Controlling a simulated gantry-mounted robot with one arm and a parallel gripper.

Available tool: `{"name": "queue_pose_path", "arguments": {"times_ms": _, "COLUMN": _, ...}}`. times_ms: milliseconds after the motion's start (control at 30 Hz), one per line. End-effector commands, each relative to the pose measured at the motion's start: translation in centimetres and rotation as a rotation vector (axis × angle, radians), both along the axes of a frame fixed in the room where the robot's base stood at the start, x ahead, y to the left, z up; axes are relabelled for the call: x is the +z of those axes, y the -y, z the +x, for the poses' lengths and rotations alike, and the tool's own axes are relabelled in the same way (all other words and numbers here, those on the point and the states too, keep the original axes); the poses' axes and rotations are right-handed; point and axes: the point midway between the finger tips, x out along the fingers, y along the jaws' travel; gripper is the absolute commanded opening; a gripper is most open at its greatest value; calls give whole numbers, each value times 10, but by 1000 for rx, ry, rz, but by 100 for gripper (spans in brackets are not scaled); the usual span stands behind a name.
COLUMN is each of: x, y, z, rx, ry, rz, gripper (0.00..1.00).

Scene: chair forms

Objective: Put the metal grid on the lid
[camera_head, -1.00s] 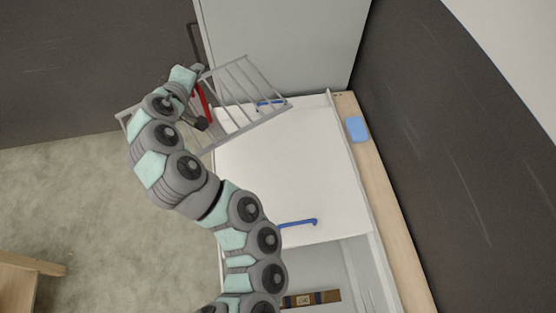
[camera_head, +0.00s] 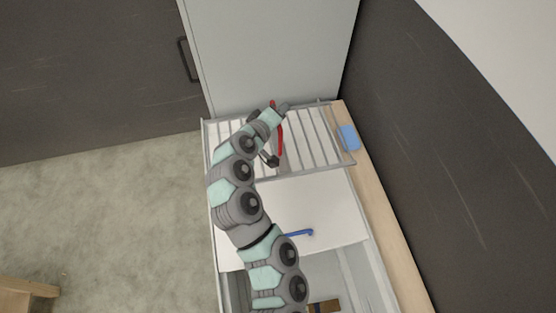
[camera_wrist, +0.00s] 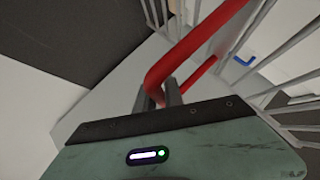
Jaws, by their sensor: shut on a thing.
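The metal grid (camera_head: 312,140) is a grey barred frame with a red handle (camera_head: 280,138). It is over the far part of the white lid (camera_head: 320,205) in the head view, and I cannot tell whether it touches the lid. My gripper (camera_wrist: 160,95) is shut on the red handle in the wrist view. The grid's bars (camera_wrist: 290,65) show at the right there. The lid has a blue handle (camera_head: 299,233) near its front edge; another blue piece (camera_wrist: 243,59) shows behind the bars. My arm hides the grid's left middle part.
A tall grey panel (camera_head: 280,50) stands behind the lid. A wooden ledge (camera_head: 375,210) with a light blue block (camera_head: 348,137) runs along the right. A brown item (camera_head: 324,306) lies in the open space below the lid.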

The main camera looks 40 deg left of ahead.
Motion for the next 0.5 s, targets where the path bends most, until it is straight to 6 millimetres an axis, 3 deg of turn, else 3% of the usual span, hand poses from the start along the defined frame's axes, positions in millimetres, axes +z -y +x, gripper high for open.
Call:
{"name": "queue_pose_path", "arguments": {"times_ms": 300, "x": -81, "y": 0, "z": -2, "rx": 1, "ry": -4, "rz": -8, "gripper": 0}}
{"name": "queue_pose_path", "arguments": {"times_ms": 500, "x": -124, "y": 0, "z": -1, "rx": 2, "ry": -1, "rz": -6, "gripper": 0}}
